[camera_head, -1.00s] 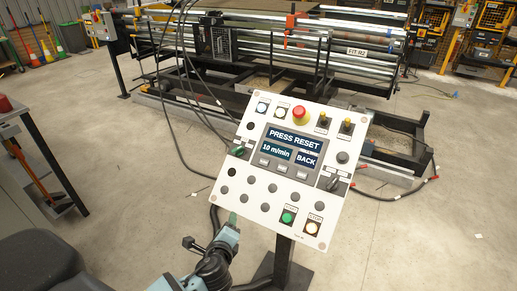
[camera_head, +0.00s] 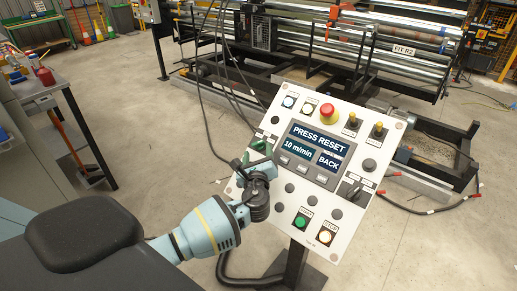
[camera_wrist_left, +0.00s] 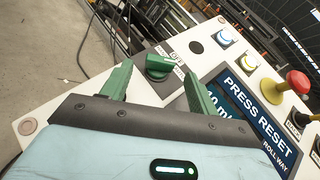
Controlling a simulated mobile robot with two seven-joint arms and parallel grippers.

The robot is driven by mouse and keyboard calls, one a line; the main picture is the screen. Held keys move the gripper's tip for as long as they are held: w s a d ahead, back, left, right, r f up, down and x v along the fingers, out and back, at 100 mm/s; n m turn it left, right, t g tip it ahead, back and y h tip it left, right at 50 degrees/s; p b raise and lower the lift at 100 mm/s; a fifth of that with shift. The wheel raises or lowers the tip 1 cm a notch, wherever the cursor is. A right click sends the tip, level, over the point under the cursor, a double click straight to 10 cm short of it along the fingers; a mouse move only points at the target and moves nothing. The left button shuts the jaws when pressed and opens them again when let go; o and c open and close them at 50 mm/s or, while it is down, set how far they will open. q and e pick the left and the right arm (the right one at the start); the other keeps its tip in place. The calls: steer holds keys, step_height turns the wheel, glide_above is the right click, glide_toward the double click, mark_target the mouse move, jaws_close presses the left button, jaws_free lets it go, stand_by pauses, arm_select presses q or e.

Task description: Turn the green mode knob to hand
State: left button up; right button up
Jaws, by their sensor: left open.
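The green mode knob (camera_wrist_left: 158,67) sits on the white control panel (camera_wrist_left: 150,88), beside a small label that I cannot fully read. In the wrist view my left gripper (camera_wrist_left: 157,69) is open, with one green finger on each side of the knob. A gap shows between the knob and each finger; I see no contact. In the head view my left gripper (camera_head: 250,159) is at the left edge of the panel and partly covers the knob area. My right gripper is not in view.
The panel's screen (camera_head: 314,146) reads PRESS RESET. A red emergency button (camera_head: 327,110), other switches and lit buttons surround it. Dark cables (camera_head: 222,85) hang behind the panel. A roller machine (camera_head: 300,45) stands behind, and a bench (camera_head: 45,88) is at left.

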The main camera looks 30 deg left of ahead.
mark_target(258, 144)
arm_select(q)
steer(key=shift+x, duration=1.5)
steer(key=c, duration=1)
